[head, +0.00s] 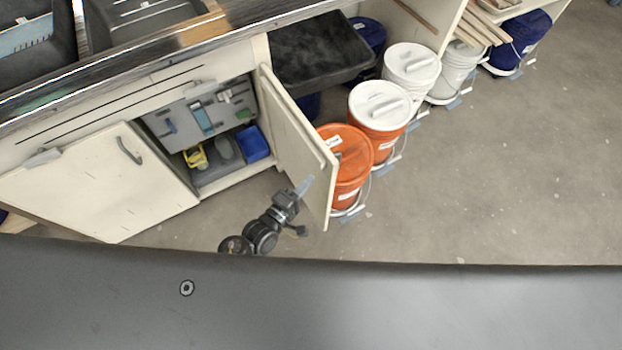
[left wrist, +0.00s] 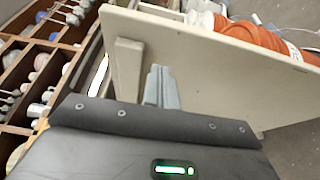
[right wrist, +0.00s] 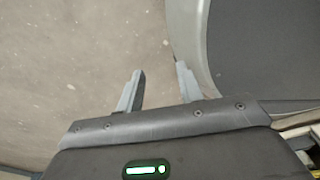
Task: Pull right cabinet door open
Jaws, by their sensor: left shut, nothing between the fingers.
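The right cabinet door (head: 300,150) is cream and stands swung well out from the cabinet, its free edge toward the orange bucket. It also fills much of the left wrist view (left wrist: 215,85). My left gripper (head: 304,186) is shut and empty, at the inner face of this door near its lower free end. In the left wrist view its fingertips (left wrist: 158,70) lie together before the panel; I cannot tell whether they touch it. The door's outer face and handle are hidden. My right gripper (right wrist: 155,72) is open and empty above bare floor, outside the head view.
Between the doors, the cabinet holds a blue bin (head: 252,143) and yellow item (head: 195,157). Orange buckets (head: 352,182) stand close behind the right door. Floor at right is clear.

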